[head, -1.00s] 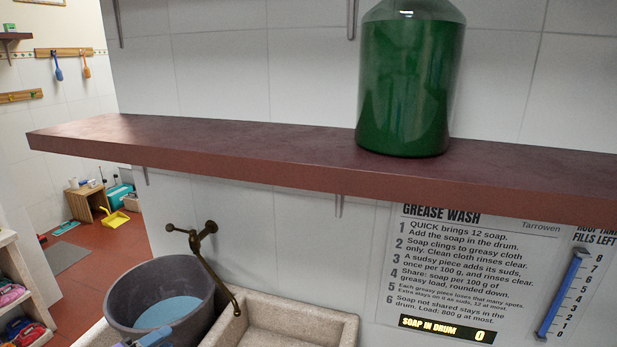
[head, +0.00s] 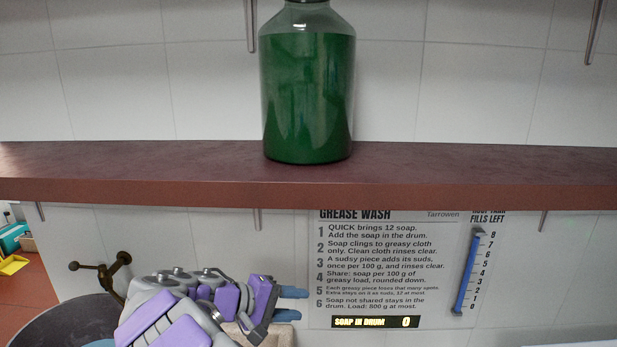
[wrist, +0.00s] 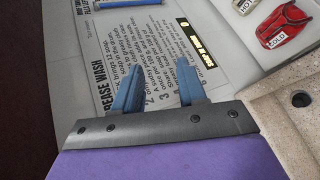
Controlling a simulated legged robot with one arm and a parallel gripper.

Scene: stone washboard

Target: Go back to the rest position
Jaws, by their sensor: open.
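My gripper (head: 291,304) is at the bottom middle of the head view, below the shelf and left of the wall sign, with its blue fingers pointing right. In the wrist view my gripper (wrist: 157,88) shows two blue fingers spread apart with nothing between them. The fingers stand in front of the printed sign (wrist: 120,40). My purple arm reaches in from the bottom left of the head view.
A dark red shelf (head: 140,178) crosses the head view and bears a green bottle (head: 307,100). The GREASE WASH sign (head: 390,265) hangs below.

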